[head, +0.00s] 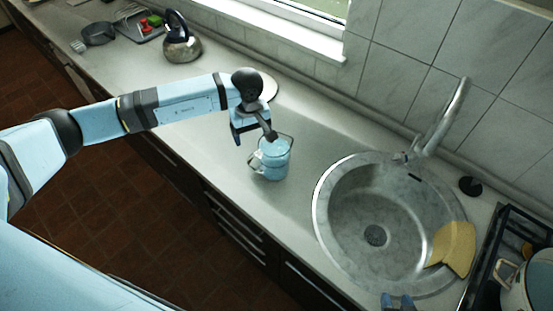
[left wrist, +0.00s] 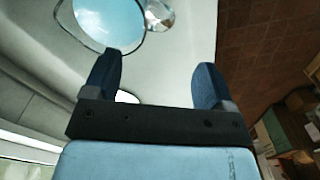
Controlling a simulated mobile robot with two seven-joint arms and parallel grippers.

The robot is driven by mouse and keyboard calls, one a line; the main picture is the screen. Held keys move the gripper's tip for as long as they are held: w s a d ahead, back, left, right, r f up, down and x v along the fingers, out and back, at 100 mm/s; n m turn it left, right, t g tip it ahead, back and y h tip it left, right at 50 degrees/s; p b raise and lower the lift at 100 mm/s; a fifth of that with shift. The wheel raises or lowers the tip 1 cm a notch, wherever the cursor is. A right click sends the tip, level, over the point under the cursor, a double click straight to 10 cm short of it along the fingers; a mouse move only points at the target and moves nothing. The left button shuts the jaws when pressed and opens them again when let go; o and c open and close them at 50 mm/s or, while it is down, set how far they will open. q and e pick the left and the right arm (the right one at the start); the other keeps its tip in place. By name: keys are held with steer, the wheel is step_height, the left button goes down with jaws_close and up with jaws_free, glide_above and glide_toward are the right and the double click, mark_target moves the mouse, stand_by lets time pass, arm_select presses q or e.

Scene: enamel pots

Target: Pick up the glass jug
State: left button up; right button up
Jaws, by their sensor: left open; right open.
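The glass jug (head: 273,160) is light blue and see-through, with a handle on its left side. It stands upright on the worktop left of the sink in the head view. My left gripper (head: 254,132) is open, at the jug's upper back-left side, with one finger overlapping its rim in the picture; contact cannot be told. In the left wrist view the open gripper (left wrist: 155,78) has nothing between its fingers. A round light-blue shape, probably the jug (left wrist: 108,22), lies beyond the left fingertip. Only the tips of my right gripper (head: 397,301) show at the bottom edge.
The round sink (head: 345,225) with a tall tap (head: 445,118) lies right of the jug. A yellow cloth (head: 455,245) hangs on its rim. A hob with a pot (head: 540,285) is at far right. A kettle (head: 183,45) stands far left. A pale round plate (head: 269,88) is behind my wrist.

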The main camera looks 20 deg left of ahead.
mark_target(254, 155)
arm_select(q)
step_height(254, 155, down, 7)
steer(key=shift+f, duration=0.15)
step_height(254, 155, down, 4)
steer(key=shift+f+b, duration=0.1)
steer(key=shift+b, duration=0.4)
jaws_close()
steer(key=shift+r, duration=0.2)
